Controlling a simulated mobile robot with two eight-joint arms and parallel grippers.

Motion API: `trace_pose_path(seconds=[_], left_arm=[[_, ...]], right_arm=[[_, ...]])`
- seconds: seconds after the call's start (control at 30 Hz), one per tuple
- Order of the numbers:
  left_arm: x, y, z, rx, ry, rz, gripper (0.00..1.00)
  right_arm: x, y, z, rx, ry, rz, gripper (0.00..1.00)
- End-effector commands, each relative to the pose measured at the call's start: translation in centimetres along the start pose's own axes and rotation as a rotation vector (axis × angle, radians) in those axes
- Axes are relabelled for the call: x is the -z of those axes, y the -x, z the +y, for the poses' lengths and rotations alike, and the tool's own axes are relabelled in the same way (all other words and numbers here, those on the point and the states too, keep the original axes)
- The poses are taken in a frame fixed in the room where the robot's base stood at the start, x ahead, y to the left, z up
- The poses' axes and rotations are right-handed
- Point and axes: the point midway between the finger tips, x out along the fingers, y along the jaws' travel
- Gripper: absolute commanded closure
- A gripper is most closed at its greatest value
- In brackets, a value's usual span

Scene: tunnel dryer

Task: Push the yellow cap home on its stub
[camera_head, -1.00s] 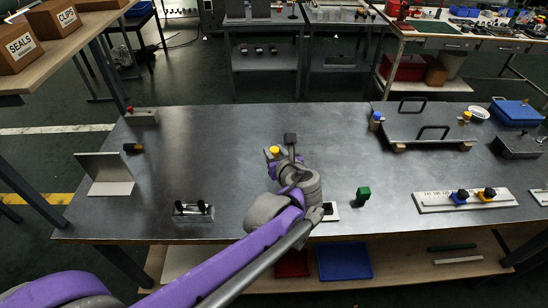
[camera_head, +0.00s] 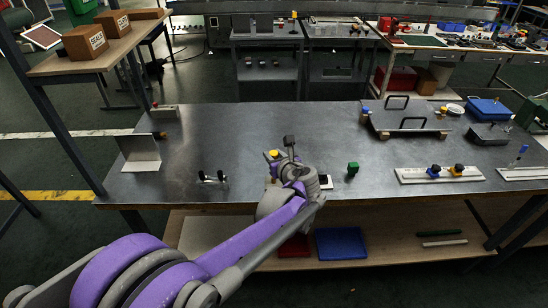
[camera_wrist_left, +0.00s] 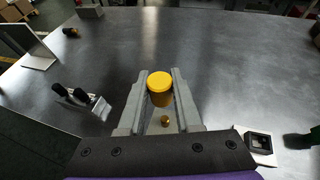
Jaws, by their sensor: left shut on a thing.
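A yellow cap (camera_wrist_left: 160,81) is between the fingers of my left gripper (camera_wrist_left: 160,95), which is shut on it. In the head view the yellow cap (camera_head: 273,153) shows at the tip of my left gripper (camera_head: 278,159), above the front part of the grey table (camera_head: 240,135). A small brass-coloured round piece (camera_wrist_left: 165,121) shows between the fingers, nearer the palm. I cannot tell which stub belongs to this cap, and no stub shows under it. My right gripper is not in view.
A white strip with blue and yellow knobs (camera_head: 408,176) lies further right. A handled plate (camera_head: 408,117) is behind it. The table's left middle is clear.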

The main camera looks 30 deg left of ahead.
Motion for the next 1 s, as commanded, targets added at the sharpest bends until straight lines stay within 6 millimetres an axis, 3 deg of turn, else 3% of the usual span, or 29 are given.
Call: trace_pose_path(seconds=[0.57,1.0], left_arm=[[0.1,-0.3,0.0,-0.002,0.000,0.000,1.00],[3.2,-1.5,0.0,-0.002,-0.001,0.001,1.00]], right_arm=[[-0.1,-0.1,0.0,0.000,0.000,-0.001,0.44],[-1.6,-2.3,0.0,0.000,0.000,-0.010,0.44]])
